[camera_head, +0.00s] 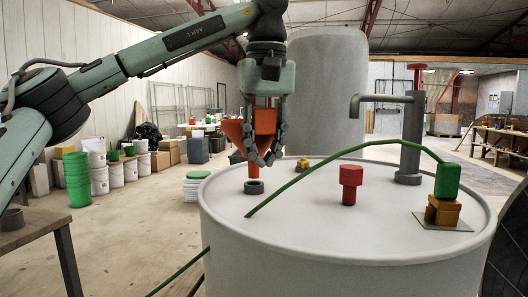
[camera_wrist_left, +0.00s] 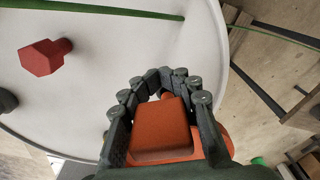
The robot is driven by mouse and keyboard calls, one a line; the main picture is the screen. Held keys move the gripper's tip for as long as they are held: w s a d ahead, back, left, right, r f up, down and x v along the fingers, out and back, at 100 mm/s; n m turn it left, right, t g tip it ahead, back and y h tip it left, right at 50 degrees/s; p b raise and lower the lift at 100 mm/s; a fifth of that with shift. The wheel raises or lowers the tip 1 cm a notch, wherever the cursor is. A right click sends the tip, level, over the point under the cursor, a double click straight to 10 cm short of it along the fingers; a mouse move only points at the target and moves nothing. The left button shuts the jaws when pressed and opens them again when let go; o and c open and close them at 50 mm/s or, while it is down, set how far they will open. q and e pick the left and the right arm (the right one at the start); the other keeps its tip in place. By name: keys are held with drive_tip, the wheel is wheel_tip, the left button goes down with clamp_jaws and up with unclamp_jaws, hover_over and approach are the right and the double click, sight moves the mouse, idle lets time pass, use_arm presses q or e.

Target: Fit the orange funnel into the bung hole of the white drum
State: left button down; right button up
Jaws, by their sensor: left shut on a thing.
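The orange funnel (camera_head: 233,131) is held upright by my left gripper (camera_head: 263,148), with its spout pointing down over the white drum (camera_head: 310,225). The spout's lower end meets the dark ring of the bung hole (camera_head: 254,187) in the head view; I cannot tell whether it is inside or just above. In the left wrist view my left gripper (camera_wrist_left: 165,95) has its fingers closed around an orange block-like part of the funnel (camera_wrist_left: 162,130). The bung hole is hidden there behind the funnel and fingers. My right gripper is not in view.
On the drum top stand a red bung-like plug (camera_head: 350,184), a grey pump pipe (camera_head: 411,140) and a green-and-yellow fitting (camera_head: 447,190). A green hose (camera_head: 340,152) arches over the lid. A small yellow piece (camera_head: 303,164) lies behind. A table (camera_head: 35,222) stands at left.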

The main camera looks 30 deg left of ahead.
sight(266, 113)
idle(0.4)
use_arm(q)
drive_tip(key=shift+p, duration=0.35)
drive_tip(key=shift+f+b, duration=1.4)
drive_tip(key=shift+f, duration=1.15)
drive_tip(key=c, duration=1)
unclamp_jaws()
drive_tip(key=shift+c, duration=0.2)
drive_tip(key=r, duration=1.2)
drive_tip(key=shift+s+d, duration=0.25)
drive_tip(key=shift+d, duration=0.05)
